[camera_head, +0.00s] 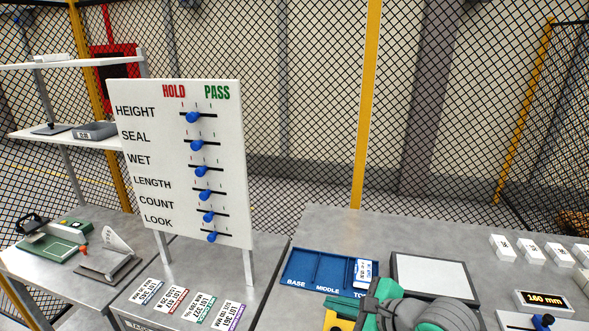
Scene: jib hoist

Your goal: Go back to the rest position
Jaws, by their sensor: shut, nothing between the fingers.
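My gripper (344,304) shows at the bottom centre, at the left end of my green and grey arm. It is shut, with nothing seen held, and lies low in the picture in front of the blue tray (300,268). The fingertips are small and partly hard to make out. The tray is marked BASE, MIDDLE and, partly covered, TOP. A white labelled piece (366,272) stands in its right compartment. No marker of a rest position is visible.
A white HOLD/PASS board (150,180) with several blue sliders stands at left. Labelled cards (172,300) lie before it. A grey-framed white plate (432,275) is close behind my arm. A display (543,299) and white blocks (530,252) are at right. Mesh fencing closes the back.

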